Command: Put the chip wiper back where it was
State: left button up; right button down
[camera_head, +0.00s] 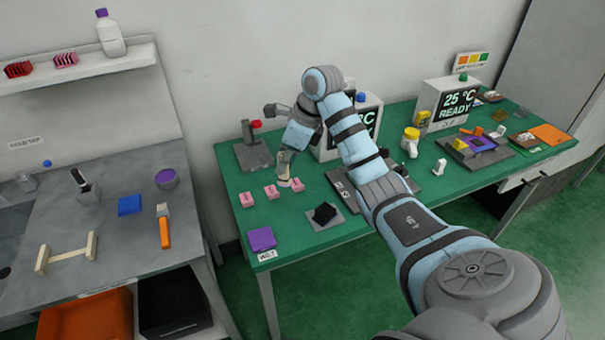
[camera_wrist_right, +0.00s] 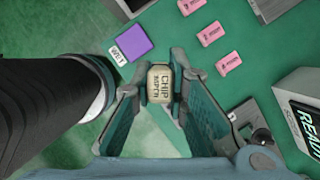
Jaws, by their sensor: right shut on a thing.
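The chip wiper (camera_wrist_right: 160,85) is a small beige block with the words "CHIP WIPER" on its top. It sits between the fingertips of my right gripper (camera_wrist_right: 162,78), which is shut on it. In the head view my right gripper (camera_head: 285,163) reaches down over the back left of the green table, behind the pink blocks. The wiper's underside is hidden, and I cannot tell whether it touches the table. My left gripper is not in view.
On the green table (camera_head: 360,222) stand several pink blocks (camera_head: 271,191), a purple pad (camera_head: 262,239) beside a "WET" label, a black block (camera_head: 325,212) on a grey plate, and a red-knobbed lever fixture (camera_head: 252,152). A display box (camera_head: 369,115) is close right of the gripper.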

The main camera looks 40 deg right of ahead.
jog(key=shift+s+a+r+m+b, duration=0.1)
jog(key=shift+r+m+b, duration=0.05)
jog(key=shift+r+m, duration=0.25)
jog(key=shift+s+r+m+b, duration=0.15)
jog(key=shift+r+m, duration=0.15)
jog(key=shift+r, duration=0.2)
jog(key=shift+s+f+h+b, duration=0.35)
jog(key=shift+f+b, duration=0.2)
jog(key=shift+b, duration=0.4)
jog(key=f+b, duration=0.3)
jog(key=f, duration=0.3)
jog(key=f+b, duration=0.3)
jog(key=f, duration=0.2)
jog(key=f+b, duration=0.3)
jog(key=f, duration=0.3)
jog(key=shift+s+d+f, duration=0.2)
jog(key=shift+s+f, duration=0.05)
jog(key=shift+f, duration=0.05)
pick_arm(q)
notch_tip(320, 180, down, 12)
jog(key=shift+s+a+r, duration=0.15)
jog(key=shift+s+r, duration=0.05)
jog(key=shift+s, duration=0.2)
pick_arm(e)
jog(key=shift+w+d+f, duration=0.1)
